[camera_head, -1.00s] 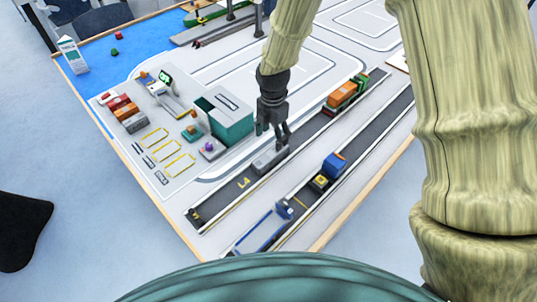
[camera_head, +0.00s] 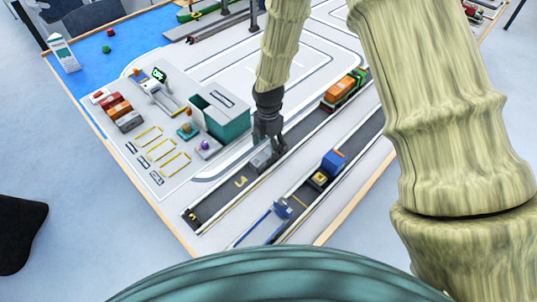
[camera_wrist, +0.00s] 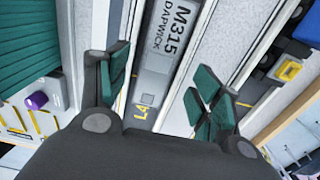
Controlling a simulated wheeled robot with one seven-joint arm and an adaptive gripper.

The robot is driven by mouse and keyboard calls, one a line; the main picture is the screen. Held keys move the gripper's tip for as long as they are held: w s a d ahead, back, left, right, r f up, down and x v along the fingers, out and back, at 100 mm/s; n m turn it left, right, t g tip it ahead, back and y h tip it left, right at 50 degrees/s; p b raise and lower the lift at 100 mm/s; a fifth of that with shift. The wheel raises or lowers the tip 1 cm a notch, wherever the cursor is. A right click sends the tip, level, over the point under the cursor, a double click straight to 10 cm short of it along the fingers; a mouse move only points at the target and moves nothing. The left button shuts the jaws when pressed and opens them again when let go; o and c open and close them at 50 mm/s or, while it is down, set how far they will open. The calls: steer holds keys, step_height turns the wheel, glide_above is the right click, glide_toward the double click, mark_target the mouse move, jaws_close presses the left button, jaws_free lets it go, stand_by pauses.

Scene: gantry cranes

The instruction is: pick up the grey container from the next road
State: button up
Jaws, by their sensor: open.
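The grey container (camera_head: 261,159) lies on the dark road strip marked L4, long side along the road. In the wrist view its grey top (camera_wrist: 165,45) shows the lettering "M315 DAPWICK" and lies between my fingers. My gripper (camera_head: 271,146) is open at the container's right end in the head view and partly covers it. In the wrist view my gripper (camera_wrist: 160,82) has one teal-padded finger on each side of the container, with gaps. I cannot tell whether the fingertips reach below its top.
An orange and green truck (camera_head: 343,91) stands farther along the same road. A blue-loaded vehicle (camera_head: 328,168) and a blue trailer (camera_head: 262,224) are on the neighbouring road. A teal building (camera_head: 222,116) stands left of my gripper. The road toward the L4 mark is clear.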

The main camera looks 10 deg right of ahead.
mark_target(268, 151)
steer(key=shift+w+f+p, duration=0.15)
steer(key=shift+f+p, duration=0.7)
steer(key=shift+f, duration=1.7)
steer(key=c, duration=1.2)
